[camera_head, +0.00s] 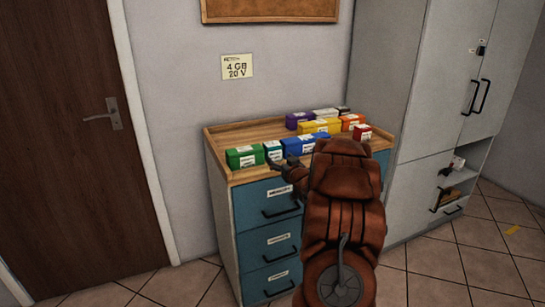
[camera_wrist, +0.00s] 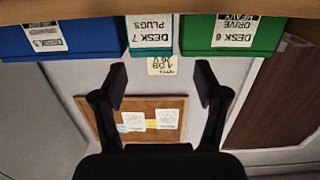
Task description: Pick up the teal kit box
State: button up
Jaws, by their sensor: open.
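The teal kit box (camera_head: 272,149) stands on the wooden top of the blue drawer cabinet (camera_head: 268,207), between the green box (camera_head: 244,156) and a blue box (camera_head: 298,146). In the wrist view, which looks upside down, the teal box (camera_wrist: 164,30) shows a white label reading "DESK 7 PLUGS". My gripper (camera_head: 284,168) is just in front of the boxes at the cabinet's front edge. Its two fingers (camera_wrist: 161,80) are spread and empty, and the teal box lies beyond the gap between them. Contact with the box is not visible.
The green box (camera_wrist: 230,35) and blue box (camera_wrist: 55,42) flank the teal one closely. Yellow (camera_head: 318,127), purple (camera_head: 298,120), orange (camera_head: 351,121) and red (camera_head: 363,133) boxes stand behind and to the right. A grey cupboard (camera_head: 430,90) stands right of the cabinet.

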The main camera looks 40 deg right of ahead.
aim_at(275, 152)
jog(key=shift+t, duration=0.4)
jog(key=shift+s+d+f+p+x, duration=0.15)
jog(key=shift+d+p+x, duration=0.1)
jog(key=shift+x, duration=1)
jog(key=shift+d+f+p+x, duration=0.1)
jog(key=shift+d+x, duration=0.15)
jog(key=shift+x, duration=1.05)
jog(key=shift+s+d+f+p+x, duration=0.1)
jog(key=shift+d+f+p+x, duration=0.1)
jog(key=shift+x, duration=1.05)
jog(key=c, duration=0.9)
